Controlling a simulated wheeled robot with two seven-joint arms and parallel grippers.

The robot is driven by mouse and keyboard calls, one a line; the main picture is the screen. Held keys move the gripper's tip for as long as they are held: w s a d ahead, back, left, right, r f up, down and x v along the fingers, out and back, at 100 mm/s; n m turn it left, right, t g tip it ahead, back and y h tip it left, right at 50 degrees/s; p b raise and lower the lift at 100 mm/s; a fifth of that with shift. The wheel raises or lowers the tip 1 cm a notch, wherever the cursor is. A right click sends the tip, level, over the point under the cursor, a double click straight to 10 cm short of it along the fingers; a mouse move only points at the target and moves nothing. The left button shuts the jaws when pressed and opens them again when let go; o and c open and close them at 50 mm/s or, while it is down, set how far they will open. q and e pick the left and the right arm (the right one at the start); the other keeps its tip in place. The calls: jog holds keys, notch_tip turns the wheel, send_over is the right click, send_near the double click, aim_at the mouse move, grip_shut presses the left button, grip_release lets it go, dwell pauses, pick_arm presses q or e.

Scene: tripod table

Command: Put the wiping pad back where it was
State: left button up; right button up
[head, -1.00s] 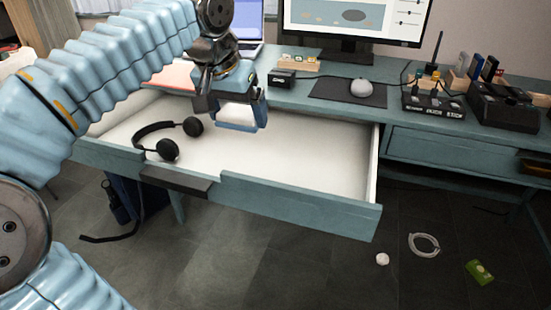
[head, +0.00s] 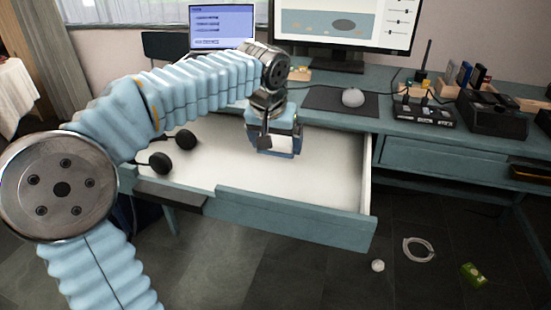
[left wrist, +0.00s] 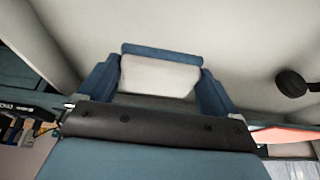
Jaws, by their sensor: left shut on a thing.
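My left gripper (head: 279,133) is shut on the wiping pad (head: 282,145), inside the outline of the open drawer (head: 300,214). In the left wrist view the pad (left wrist: 158,77) shows a pale face and a blue strip, clamped between the two blue fingers of the gripper (left wrist: 160,82). The pale drawer floor lies behind it. I cannot tell whether the pad touches the floor. My right gripper is not in view.
Black headphones (head: 172,151) lie in the drawer's left part, partly behind my arm. The drawer's right part is bare. Small items lie on the floor.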

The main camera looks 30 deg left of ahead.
pick_arm(q)
send_over(277, 167)
jog(key=s, duration=0.2)
jog(key=f, duration=0.4)
jog(key=shift+d, duration=0.3)
jog(key=shift+w+a+f+b, duration=0.1)
jog(key=shift+w+f+b, duration=0.1)
jog(key=shift+f, duration=0.7)
jog(key=shift+w+f+b, duration=0.1)
jog(key=shift+f+b, duration=0.05)
jog(key=shift+f, duration=0.75)
jog(key=shift+f, duration=0.1)
jog(key=o, duration=0.8)
jog(key=shift+r, duration=0.25)
jog(key=p+v, duration=0.1)
jog(key=v, duration=1)
jog(key=shift+s+r+p, duration=0.25)
jog(key=shift+r+p, duration=0.05)
